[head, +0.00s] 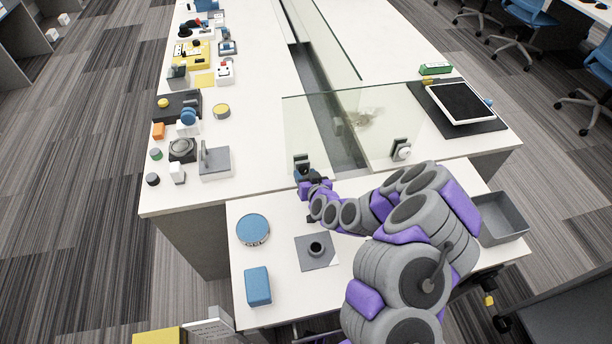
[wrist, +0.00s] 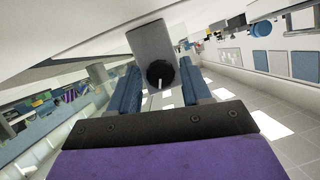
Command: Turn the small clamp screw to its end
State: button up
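In the wrist view, the clamp screw shows as a small round black knob (wrist: 160,73) with a pale pointer line hanging down from its middle. It sits on the face of a grey clamp block (wrist: 150,42). My gripper (wrist: 158,67) has its two blue fingers on either side of the knob, with a visible gap on both sides. In the head view, my gripper (head: 305,178) is at the near edge of the glass panel, right by the dark clamp (head: 304,160). The knob is hidden there by my gripper.
A clear glass panel (head: 345,120) stands upright across the desk. A second clamp with a white knob (head: 401,150) is at its right. The near table holds a blue round tin (head: 253,230), a blue box (head: 257,286), a grey plate with a ring (head: 317,250) and a grey bin (head: 502,217).

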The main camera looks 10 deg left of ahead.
jog(key=c, duration=0.8)
jog(key=shift+d+f+m+y, duration=0.15)
jog(key=shift+m+y, duration=0.65)
jog(key=shift+m, duration=0.3)
jog(key=shift+m+g+y, duration=0.3)
jog(key=shift+m+y, duration=0.1)
jog(key=shift+m, duration=0.1)
jog(key=o, duration=1)
jog(key=shift+o, duration=0.2)
